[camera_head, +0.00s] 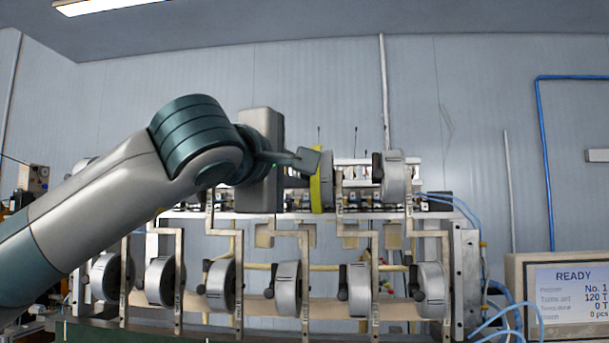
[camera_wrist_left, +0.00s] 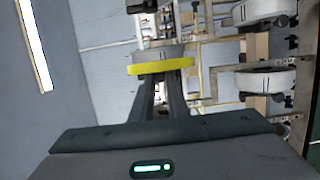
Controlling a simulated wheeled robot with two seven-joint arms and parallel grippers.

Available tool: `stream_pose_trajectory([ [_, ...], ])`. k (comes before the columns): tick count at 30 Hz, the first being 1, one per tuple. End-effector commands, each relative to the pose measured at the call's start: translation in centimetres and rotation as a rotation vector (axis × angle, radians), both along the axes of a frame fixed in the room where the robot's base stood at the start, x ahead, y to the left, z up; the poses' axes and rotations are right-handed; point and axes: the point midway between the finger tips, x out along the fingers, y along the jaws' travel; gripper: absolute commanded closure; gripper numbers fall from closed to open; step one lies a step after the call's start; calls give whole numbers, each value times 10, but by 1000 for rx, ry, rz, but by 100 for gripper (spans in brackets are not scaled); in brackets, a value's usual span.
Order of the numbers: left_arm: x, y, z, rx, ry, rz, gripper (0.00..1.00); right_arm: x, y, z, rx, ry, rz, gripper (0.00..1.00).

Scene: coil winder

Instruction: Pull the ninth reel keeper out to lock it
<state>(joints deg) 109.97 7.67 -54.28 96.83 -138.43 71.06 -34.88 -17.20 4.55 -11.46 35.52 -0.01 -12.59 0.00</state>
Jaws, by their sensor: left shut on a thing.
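A reel with a yellow rim (camera_head: 320,180) sits on the upper row of the winder, left of the rightmost upper reel. It also shows in the left wrist view (camera_wrist_left: 160,67), straight ahead of the fingers. My left gripper (camera_head: 303,168) reaches the reel from the left. In the left wrist view my left gripper (camera_wrist_left: 160,100) has its two fingers close together at the reel's face. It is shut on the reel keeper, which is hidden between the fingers. My right gripper is in neither view.
A grey reel with a black keeper (camera_head: 377,167) stands to the right on the upper row. Several grey reels (camera_head: 288,287) with black keepers hang on brackets below. A display reading READY (camera_head: 566,290) is at the right. Blue hoses run beside the frame.

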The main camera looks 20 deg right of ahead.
Motion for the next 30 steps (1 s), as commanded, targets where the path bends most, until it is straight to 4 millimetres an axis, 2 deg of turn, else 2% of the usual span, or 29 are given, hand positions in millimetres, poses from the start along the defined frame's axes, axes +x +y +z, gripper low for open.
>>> stream_pose_trajectory([
  [30, -18, 6, -2, 1, 0, -2, 96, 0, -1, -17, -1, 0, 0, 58],
])
